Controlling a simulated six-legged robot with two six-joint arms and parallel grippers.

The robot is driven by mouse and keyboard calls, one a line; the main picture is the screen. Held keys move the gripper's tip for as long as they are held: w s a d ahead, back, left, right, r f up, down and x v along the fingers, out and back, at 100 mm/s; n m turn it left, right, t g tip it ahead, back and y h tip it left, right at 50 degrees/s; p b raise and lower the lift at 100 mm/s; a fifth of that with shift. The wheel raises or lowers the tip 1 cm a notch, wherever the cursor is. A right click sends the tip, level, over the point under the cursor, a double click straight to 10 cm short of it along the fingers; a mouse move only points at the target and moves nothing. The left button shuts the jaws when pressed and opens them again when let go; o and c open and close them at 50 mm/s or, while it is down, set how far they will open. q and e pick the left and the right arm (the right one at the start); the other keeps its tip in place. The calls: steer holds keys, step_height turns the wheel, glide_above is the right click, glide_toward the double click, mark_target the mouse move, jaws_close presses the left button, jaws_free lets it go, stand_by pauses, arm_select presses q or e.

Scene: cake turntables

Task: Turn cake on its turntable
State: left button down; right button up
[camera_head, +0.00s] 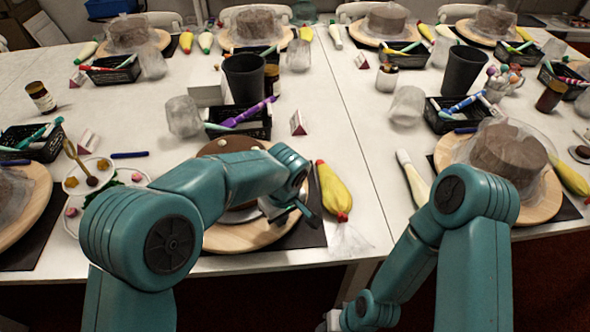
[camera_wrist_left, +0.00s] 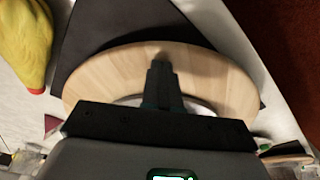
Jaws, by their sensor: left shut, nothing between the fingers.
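A round wooden turntable (camera_head: 240,238) stands near the front edge of the table, left of centre. A cake with a brown top (camera_head: 228,146) sits on it, mostly hidden behind my left arm. My left gripper (camera_head: 300,214) is over the right side of the turntable, beside the cake, shut with nothing held. In the left wrist view its closed fingers (camera_wrist_left: 160,72) lie over the pale wooden disc (camera_wrist_left: 222,75); I cannot tell whether they touch it. Only my right arm's links show, at the lower right; its gripper is out of view.
A yellow piping bag (camera_head: 334,188) lies just right of the turntable and also shows in the left wrist view (camera_wrist_left: 22,38). A dark mat (camera_wrist_left: 105,22) lies under the turntable. A black basket of tools (camera_head: 242,122) and a black cup (camera_head: 244,78) stand behind. Another wrapped cake (camera_head: 508,150) is at right.

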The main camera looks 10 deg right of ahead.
arm_select(q)
steer(key=shift+w+d, duration=0.3)
steer(key=shift+d, duration=0.2)
steer(key=shift+r+p, duration=0.9)
steer(key=shift+r, duration=0.6)
steer(key=shift+f, duration=0.15)
